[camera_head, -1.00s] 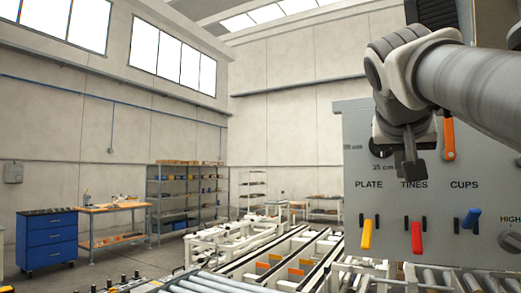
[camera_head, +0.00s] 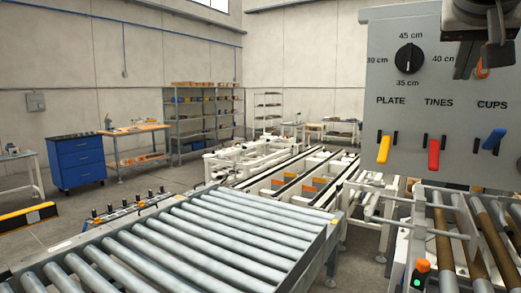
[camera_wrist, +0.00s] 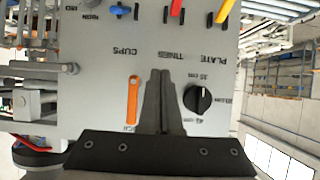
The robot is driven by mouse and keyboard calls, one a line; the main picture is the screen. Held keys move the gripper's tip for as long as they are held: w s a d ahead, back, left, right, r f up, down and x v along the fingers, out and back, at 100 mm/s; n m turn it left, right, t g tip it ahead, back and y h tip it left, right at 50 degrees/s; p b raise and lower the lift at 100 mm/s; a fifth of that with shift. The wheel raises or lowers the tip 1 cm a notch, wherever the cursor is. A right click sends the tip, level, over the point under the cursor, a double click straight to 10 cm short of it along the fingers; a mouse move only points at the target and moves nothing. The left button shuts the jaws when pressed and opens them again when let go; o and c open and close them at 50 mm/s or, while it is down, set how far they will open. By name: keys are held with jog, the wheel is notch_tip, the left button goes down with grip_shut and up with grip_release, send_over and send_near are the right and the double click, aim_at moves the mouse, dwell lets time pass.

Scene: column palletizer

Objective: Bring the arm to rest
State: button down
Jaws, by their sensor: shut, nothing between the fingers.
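My gripper is partly in view at the top right of the head view (camera_head: 492,48), in front of the grey control panel (camera_head: 400,85). In the wrist view its two dark fingers (camera_wrist: 160,74) are together, with nothing seen between them. They point at the panel between an orange lever (camera_wrist: 132,100) and a black dial (camera_wrist: 198,98). Whether they touch the panel cannot be told. In the head view the orange lever is mostly hidden behind my gripper. Most of my arm is out of the picture.
Below the dial (camera_head: 410,59) the panel has a yellow PLATE lever (camera_head: 384,149), a red TINES lever (camera_head: 433,152) and a blue CUPS lever (camera_head: 494,139). A roller conveyor (camera_head: 190,240) fills the foreground. A blue drawer cabinet (camera_head: 77,162) and shelving (camera_head: 205,120) stand farther back.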

jog(key=s+a+f+n+g+y+p, duration=0.1)
jog(key=s+a+f, duration=0.3)
jog(key=f, duration=0.8)
jog(key=s+a+f+n+g+y+p, duration=0.1)
jog(key=s+a+f+n+g+y, duration=0.1)
jog(key=a+f, duration=0.6)
jog(key=s+a+f+n+g+y+p, duration=0.1)
jog(key=s+a+f+n+y, duration=0.2)
jog(key=f, duration=1.4)
jog(key=s+a, duration=0.3)
jog(key=shift+s+n+g+y, duration=0.3)
jog(key=shift+s+n+y, duration=0.1)
jog(key=shift+d, duration=0.15)
